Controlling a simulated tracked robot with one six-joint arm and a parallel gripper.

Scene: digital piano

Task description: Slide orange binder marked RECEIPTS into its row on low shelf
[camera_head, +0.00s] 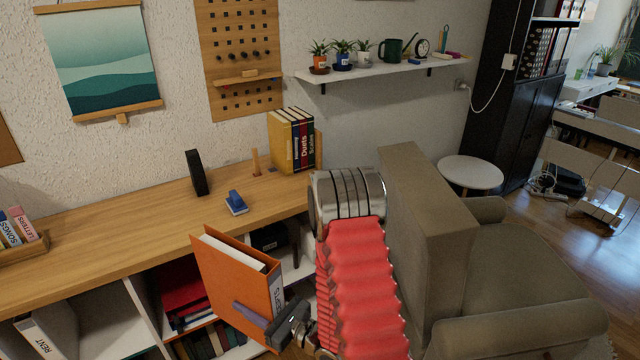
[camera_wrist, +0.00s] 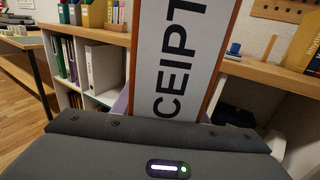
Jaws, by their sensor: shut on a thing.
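The orange binder (camera_head: 230,279) is upright and slightly tilted, held in front of the low shelf (camera_head: 141,312) under the wooden top. My gripper (camera_head: 258,318) is shut on its lower part, near the spine edge. In the wrist view the binder's white spine label (camera_wrist: 175,75) fills the middle and shows the letters CEIPT; the rest is cut off. The gripper body (camera_wrist: 165,145) spans the bottom of that view. The binder hides part of the shelf compartments behind it, and I cannot tell which row is its own.
A white binder marked RENT (camera_head: 47,332) leans in the left compartment. Red items (camera_head: 182,290) lie in the compartment left of the orange binder, with several books (camera_head: 208,342) below. A dark labelled box (camera_head: 269,237) sits behind it. A brown armchair (camera_head: 480,270) stands at right.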

